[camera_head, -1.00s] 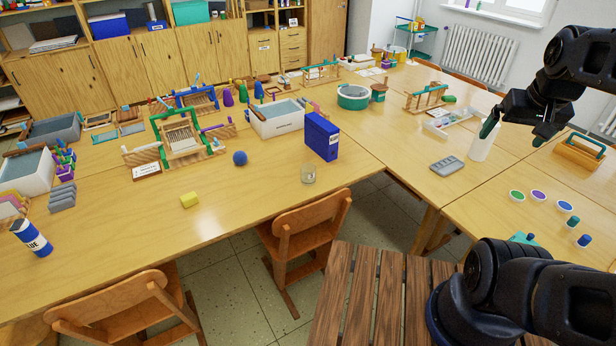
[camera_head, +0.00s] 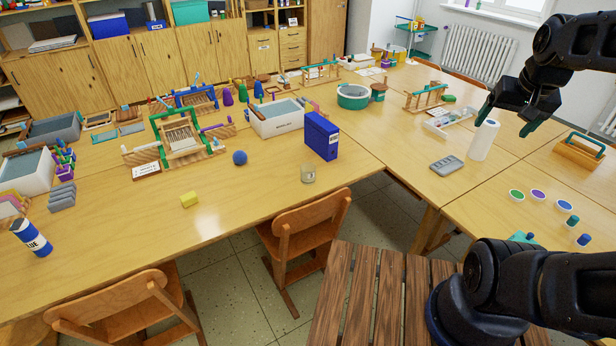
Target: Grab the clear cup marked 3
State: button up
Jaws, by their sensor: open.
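A small clear cup (camera_head: 308,172) stands upright on the near wooden table, close to its right front edge. It is too small for me to read any mark on it. My gripper (camera_head: 506,120) is open and empty, with green fingertips. It hangs in the air over the right-hand table, far to the right of the cup and well apart from it. Nothing hides the cup.
A blue box (camera_head: 321,137) stands just behind the cup. A white cylinder (camera_head: 484,141) stands below my gripper, near a grey palette (camera_head: 446,165). A chair (camera_head: 305,232) is pushed in front of the cup.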

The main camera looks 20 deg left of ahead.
jog(key=w+a+f+m+g, duration=0.1)
jog(key=w+a+f+m, duration=0.3)
jog(key=w+a, duration=0.7)
jog(key=w+a+f+m+g, duration=0.2)
jog(key=w+a+f+m, duration=0.25)
jog(key=w+a, duration=0.65)
jog(key=m+g, duration=0.1)
jog(key=m, duration=0.7)
send_near(308, 174)
jog(key=w+a+f, duration=0.1)
jog(key=w+f, duration=0.2)
jog(key=w, duration=0.1)
jog(key=f, duration=1)
jog(key=shift+s, duration=0.3)
jog(key=shift+c, duration=0.2)
jog(key=c, duration=1)
